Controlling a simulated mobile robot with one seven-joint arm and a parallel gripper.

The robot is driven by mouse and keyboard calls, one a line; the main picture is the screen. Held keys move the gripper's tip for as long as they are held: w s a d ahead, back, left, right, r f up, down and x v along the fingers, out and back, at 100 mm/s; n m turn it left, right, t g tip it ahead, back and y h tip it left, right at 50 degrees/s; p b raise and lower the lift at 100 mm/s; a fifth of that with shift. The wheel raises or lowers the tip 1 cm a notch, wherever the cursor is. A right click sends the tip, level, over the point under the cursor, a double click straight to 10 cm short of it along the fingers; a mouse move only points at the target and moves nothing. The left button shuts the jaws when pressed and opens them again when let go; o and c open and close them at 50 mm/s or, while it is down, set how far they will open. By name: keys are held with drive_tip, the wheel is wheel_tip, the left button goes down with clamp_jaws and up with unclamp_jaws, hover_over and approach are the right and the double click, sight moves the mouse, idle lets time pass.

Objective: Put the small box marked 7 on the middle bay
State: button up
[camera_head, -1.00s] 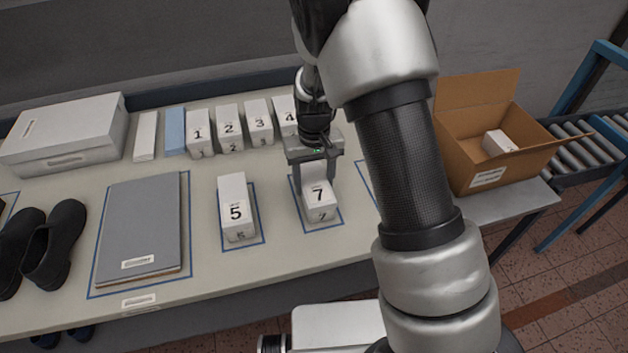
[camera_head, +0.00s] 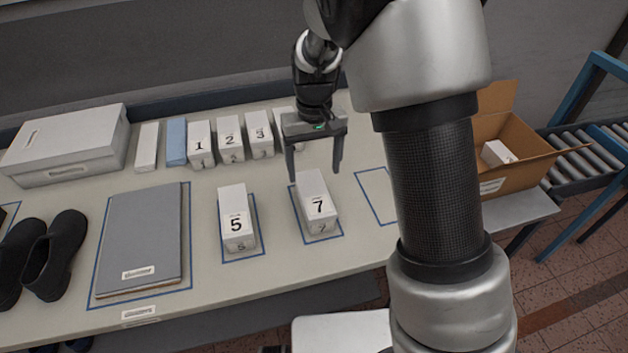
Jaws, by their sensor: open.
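The small white box marked 7 (camera_head: 318,207) lies on the table inside a blue-outlined bay (camera_head: 323,239), with its number facing me. This bay is between the bay of the box marked 5 (camera_head: 236,222) and an empty outlined bay (camera_head: 379,194) on the right. My gripper (camera_head: 314,174) is open, above and behind the box marked 7. Its fingers are apart from the box, with nothing between them.
White boxes marked 1 (camera_head: 200,146), 2 (camera_head: 230,142) and 3 (camera_head: 260,137) stand at the back, with another partly hidden by my gripper. A grey folder (camera_head: 140,235) and black shoes (camera_head: 40,250) are left. An open carton (camera_head: 525,165) stands right.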

drive_tip(key=s+d+r+m+t, duration=0.1)
drive_tip(key=s+d+r, duration=0.1)
drive_tip(key=s+r, duration=0.35)
drive_tip(key=s+d+r+t, duration=0.1)
drive_tip(key=s+d+r, duration=0.15)
drive_tip(key=r, duration=0.65)
drive_tip(key=s+d+r+t, duration=0.1)
drive_tip(key=s+d+r, duration=0.1)
drive_tip(key=s, duration=0.5)
drive_tip(key=s+d+r+m+t, duration=0.1)
drive_tip(key=s+d+r+t, duration=0.1)
drive_tip(key=s, duration=0.5)
drive_tip(key=shift+d+r+t, duration=0.3)
drive_tip(key=shift+d+r, duration=0.4)
drive_tip(key=shift+r, duration=0.05)
drive_tip(key=shift+d, duration=0.1)
